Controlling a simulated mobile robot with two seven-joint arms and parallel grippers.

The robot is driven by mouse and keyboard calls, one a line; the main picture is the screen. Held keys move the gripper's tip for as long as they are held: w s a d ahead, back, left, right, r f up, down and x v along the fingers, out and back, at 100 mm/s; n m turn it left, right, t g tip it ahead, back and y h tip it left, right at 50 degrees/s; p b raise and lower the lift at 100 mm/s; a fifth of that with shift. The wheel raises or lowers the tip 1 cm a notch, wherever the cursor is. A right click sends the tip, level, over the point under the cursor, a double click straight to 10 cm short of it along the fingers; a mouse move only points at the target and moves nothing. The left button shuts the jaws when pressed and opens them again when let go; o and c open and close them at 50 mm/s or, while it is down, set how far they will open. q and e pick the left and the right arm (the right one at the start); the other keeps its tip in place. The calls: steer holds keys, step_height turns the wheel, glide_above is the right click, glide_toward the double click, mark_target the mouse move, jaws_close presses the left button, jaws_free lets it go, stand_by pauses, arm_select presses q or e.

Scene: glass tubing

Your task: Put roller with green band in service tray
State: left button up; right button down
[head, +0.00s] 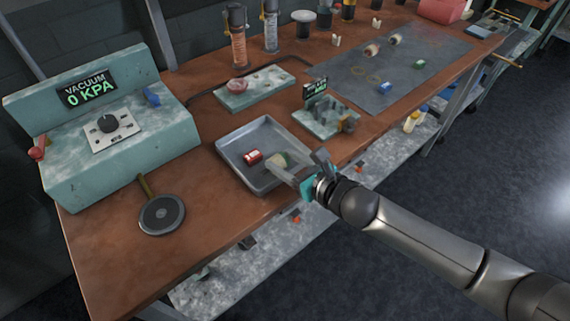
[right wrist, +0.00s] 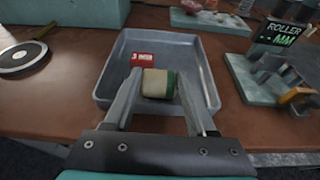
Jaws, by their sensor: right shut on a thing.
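The roller with the green band (right wrist: 157,84) is cream with a green end. It sits between the two fingers of my right gripper (right wrist: 160,100), which is shut on it. In the head view the roller (head: 279,160) and my right gripper (head: 283,168) are over the grey service tray (head: 228,153). The tray also shows in the right wrist view (right wrist: 200,62). I cannot tell whether the roller touches the tray floor. My left gripper is not in view.
A vacuum unit (head: 118,130) stands left of the tray, with a round black pad (head: 161,214) in front. A roller gauge (head: 327,118) stands right of the tray.

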steer(key=shift+f, duration=0.15)
steer(key=shift+f, duration=0.15)
steer(key=shift+c, duration=1.1)
jaws_free()
steer(key=shift+r, duration=0.25)
steer(key=p+v, duration=0.1)
steer(key=v, duration=1.1)
